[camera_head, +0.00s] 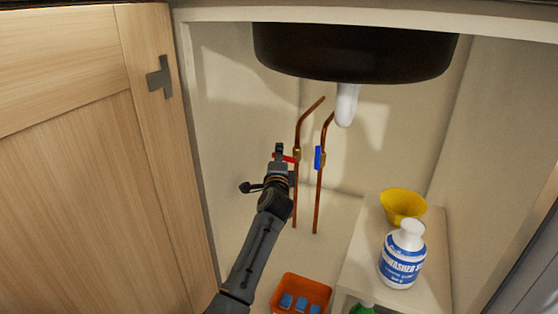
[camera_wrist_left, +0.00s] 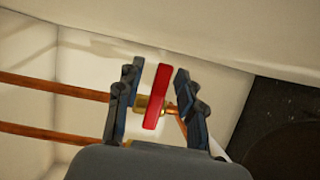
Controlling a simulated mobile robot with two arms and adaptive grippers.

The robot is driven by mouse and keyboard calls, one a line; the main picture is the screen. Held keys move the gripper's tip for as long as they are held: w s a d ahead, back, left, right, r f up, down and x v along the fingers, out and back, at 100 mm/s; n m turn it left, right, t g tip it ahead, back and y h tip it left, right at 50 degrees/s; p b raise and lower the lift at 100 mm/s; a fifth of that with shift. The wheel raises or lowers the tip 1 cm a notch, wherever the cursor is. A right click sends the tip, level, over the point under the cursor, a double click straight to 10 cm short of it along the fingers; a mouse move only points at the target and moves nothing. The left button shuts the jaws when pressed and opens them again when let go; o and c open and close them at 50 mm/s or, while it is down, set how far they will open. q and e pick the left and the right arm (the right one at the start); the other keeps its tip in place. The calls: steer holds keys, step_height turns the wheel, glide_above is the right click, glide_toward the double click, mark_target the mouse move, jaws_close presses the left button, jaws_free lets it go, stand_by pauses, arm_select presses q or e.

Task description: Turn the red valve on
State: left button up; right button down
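The red valve (camera_head: 289,159) is on the left copper pipe under the sink, partly hidden by my gripper in the head view. Its red handle (camera_wrist_left: 158,96) lies crosswise to the pipe, on a brass fitting (camera_wrist_left: 143,104). My left gripper (camera_head: 279,150) is at the handle. In the left wrist view the left gripper's fingers (camera_wrist_left: 159,72) are open, one on each side of the handle, with a visible gap to both sides. My right gripper is in neither view.
A blue valve handle (camera_head: 318,158) stands upright along the right pipe, close by. The dark sink basin (camera_head: 355,55) and white drain (camera_head: 346,105) are above. Below are an orange bin (camera_head: 318,289), a white bottle (camera_head: 402,257) and a yellow bowl (camera_head: 403,204). A wooden door (camera_head: 75,200) stands left.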

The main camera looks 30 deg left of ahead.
arm_select(q)
jaws_close()
